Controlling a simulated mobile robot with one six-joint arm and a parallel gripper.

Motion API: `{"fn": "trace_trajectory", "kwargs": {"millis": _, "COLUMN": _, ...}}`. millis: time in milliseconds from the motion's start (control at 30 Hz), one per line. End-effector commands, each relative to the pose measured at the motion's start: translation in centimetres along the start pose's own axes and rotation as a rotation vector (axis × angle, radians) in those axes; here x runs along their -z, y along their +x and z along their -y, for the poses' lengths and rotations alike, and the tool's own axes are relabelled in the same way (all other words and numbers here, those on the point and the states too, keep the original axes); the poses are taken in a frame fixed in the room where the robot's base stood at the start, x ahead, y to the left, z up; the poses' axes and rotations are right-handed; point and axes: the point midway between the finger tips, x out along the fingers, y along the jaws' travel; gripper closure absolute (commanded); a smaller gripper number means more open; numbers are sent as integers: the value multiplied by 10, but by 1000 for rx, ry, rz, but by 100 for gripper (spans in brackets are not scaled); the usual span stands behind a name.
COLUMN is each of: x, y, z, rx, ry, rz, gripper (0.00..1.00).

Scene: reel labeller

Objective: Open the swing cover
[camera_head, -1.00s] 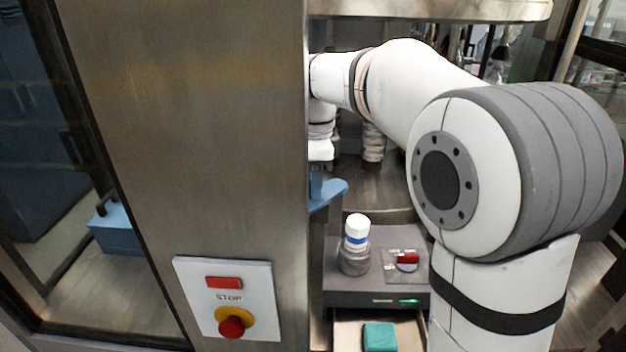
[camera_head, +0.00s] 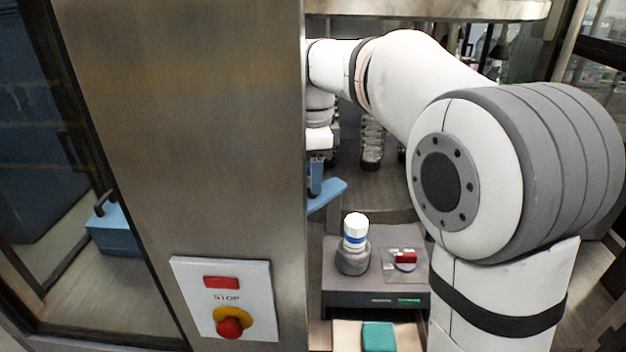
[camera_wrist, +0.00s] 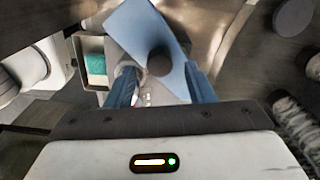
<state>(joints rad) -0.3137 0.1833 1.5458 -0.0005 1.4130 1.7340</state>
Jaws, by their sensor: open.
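A flat light-blue plate, which looks like the swing cover (camera_wrist: 140,24), stretches across the wrist view. A dark round knob (camera_wrist: 160,61) stands on it. My gripper (camera_wrist: 161,72) is open, its two blue fingers on either side of the knob in the picture. I cannot tell whether they touch it. In the head view the plate (camera_head: 329,192) shows just right of the steel pillar, below my wrist. One blue finger (camera_head: 316,178) shows there; the pillar hides the rest of the gripper and much of the plate.
A white-capped bottle (camera_head: 355,231) stands in a grey holder on a dark unit beside a red switch (camera_head: 405,257). A green block (camera_head: 378,336) lies in the tray below. The steel pillar (camera_head: 190,130) with a stop panel (camera_head: 226,299) is close on the left.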

Motion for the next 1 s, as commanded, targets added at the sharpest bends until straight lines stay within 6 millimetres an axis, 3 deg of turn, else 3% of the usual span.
{"fn": "trace_trajectory", "kwargs": {"millis": 200, "x": 0, "y": -38, "z": 1, "rx": 3, "ry": 0, "rz": 0, "gripper": 51}}
{"fn": "trace_trajectory", "kwargs": {"millis": 400, "x": 0, "y": -55, "z": 0, "rx": 1, "ry": 1, "rz": -1, "gripper": 51}}
{"fn": "trace_trajectory", "kwargs": {"millis": 800, "x": 3, "y": -55, "z": -4, "rx": 6, "ry": -23, "rz": 0, "gripper": 51}}
{"fn": "trace_trajectory", "kwargs": {"millis": 1000, "x": 34, "y": -34, "z": -42, "rx": 57, "ry": -256, "rz": -3, "gripper": 51}}
